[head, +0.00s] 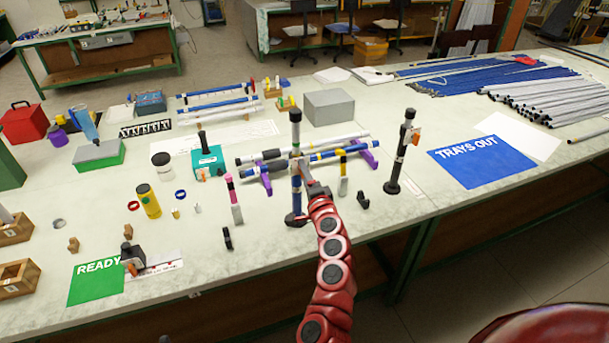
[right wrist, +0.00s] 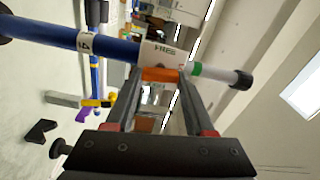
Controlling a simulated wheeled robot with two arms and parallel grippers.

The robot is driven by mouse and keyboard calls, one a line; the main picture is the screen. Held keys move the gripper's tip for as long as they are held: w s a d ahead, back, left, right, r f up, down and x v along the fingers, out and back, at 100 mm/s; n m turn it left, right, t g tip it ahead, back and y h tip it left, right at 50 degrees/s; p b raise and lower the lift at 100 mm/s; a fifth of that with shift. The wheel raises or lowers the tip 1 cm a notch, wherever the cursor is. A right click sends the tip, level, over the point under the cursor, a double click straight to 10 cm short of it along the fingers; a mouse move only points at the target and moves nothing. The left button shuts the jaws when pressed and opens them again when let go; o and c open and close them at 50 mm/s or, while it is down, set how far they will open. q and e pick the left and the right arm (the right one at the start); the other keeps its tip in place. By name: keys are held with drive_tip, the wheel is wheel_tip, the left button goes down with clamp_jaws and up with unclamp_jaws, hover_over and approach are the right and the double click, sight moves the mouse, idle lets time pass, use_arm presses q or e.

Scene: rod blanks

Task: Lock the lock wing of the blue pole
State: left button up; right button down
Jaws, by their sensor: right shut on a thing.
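The blue pole (head: 296,185) stands upright on a dark round base near the middle of the table in the head view. It has a black cap and a pale collar. In the right wrist view the pole (right wrist: 120,45) lies across the picture, with a white collar reading "FREE" (right wrist: 163,52) and a green band beside it. The orange lock wing (right wrist: 160,75) sticks out from the collar. My right gripper (head: 303,170) is at the pole's upper part, and its fingertips (right wrist: 162,78) are shut on the wing. My left gripper is not in view.
A dark pole (head: 402,155) with an orange wing stands to the right. Behind the blue pole, rods lie on purple stands (head: 369,154). A blue TRAYS OUT mat (head: 480,163) lies clear at right.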

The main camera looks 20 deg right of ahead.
drive_tip(key=shift+m, duration=0.9)
drive_tip(key=shift+c, duration=1.2)
unclamp_jaws()
drive_tip(key=shift+f, duration=0.1)
